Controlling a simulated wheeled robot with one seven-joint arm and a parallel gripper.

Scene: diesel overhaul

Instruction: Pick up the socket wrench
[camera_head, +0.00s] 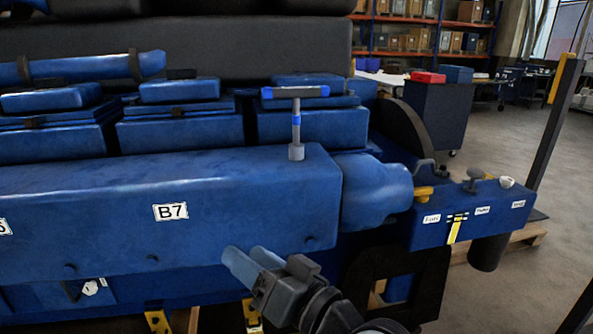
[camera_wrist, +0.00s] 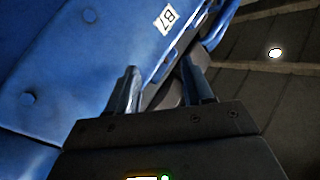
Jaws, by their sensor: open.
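The socket wrench (camera_head: 296,125) is a T-shaped tool with a blue and grey crossbar and a grey shaft. The wrench does not show in the wrist view.
The blue engine block (camera_head: 100,205) bears a B7 label (camera_head: 170,211) and fills the left and middle. A blue shelf (camera_head: 476,213) with small labelled parts juts out at the right. A cart (camera_head: 437,112) and storage racks stand behind. Open floor lies at the right.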

